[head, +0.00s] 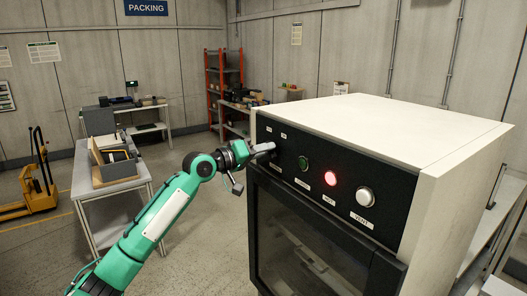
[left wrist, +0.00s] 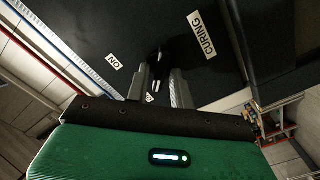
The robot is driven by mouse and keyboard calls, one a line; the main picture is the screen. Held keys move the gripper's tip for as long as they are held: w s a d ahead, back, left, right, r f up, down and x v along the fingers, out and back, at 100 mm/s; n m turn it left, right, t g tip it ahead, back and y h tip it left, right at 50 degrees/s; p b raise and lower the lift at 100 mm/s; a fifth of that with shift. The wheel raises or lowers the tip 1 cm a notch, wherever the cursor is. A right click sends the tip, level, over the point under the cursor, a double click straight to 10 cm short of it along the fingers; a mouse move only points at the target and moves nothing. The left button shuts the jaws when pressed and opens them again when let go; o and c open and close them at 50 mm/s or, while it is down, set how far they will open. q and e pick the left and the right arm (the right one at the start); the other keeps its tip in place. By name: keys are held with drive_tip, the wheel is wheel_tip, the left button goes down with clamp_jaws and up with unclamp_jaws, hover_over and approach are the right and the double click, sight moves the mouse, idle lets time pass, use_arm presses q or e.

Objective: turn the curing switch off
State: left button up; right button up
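The oven-like cabinet (head: 440,190) has a dark front panel with a row of controls. My left gripper (head: 264,149) is at the left end of this panel, with its fingertips at the surface. In the left wrist view, the CURING label (left wrist: 201,35) and an ON label (left wrist: 113,62) show on the panel. A dark switch (left wrist: 157,60) stands between the fingertips of my left gripper (left wrist: 160,82). The fingers are apart, with the switch between them; I cannot tell whether they press on it. The switch's setting is unclear. My right gripper is not in view.
The glass door (head: 300,245) is below. A bench (head: 112,190) with a box stands at left; the floor between is clear.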

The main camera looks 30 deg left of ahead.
use_arm(q)
drive_tip(key=shift+o, duration=0.6)
drive_tip(key=b+v, duration=0.7)
drive_tip(key=v, duration=0.7)
drive_tip(key=shift+b, duration=0.3)
drive_tip(key=shift+w, duration=0.1)
